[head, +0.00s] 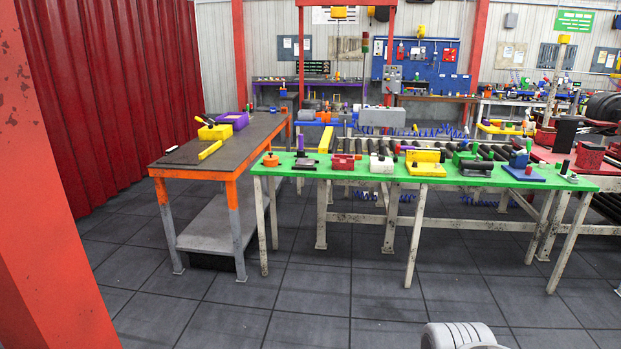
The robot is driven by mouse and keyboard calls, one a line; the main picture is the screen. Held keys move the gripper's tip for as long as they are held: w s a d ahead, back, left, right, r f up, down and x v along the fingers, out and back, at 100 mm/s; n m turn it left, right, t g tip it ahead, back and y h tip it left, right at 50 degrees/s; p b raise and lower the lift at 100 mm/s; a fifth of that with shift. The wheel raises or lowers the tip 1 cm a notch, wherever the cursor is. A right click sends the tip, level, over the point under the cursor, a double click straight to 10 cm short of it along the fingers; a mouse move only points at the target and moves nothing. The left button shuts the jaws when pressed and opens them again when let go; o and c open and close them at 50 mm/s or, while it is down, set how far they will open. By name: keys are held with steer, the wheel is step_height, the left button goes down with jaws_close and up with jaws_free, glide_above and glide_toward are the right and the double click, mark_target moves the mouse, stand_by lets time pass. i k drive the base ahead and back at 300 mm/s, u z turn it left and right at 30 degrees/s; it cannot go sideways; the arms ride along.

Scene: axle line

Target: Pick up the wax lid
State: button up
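I cannot make out which item is the wax lid at this distance. Small items stand on a green-topped bench (330,171) and on a dark-topped orange-framed table (190,158). An orange knob-like piece (271,160) sits at the left end of the green bench. A yellow block with a dark handle (215,131) and a purple block (233,120) sit on the orange-framed table. My gripper is not in view; a grey rounded part at the bottom edge seems to be my arm.
A red pillar (45,200) stands close at the left, with a red corrugated curtain (110,90) behind it. The tiled floor (300,285) in front of the tables is clear. Red, yellow and blue fixtures line the green bench. A blue tool board (425,55) hangs at the back.

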mark_target(270, 158)
steer(key=i, duration=2.15)
steer(key=u, duration=0.8)
steer(key=i, duration=2.1)
steer(key=u, duration=1.2)
steer(key=i, duration=0.5)
steer(key=u, duration=0.1)
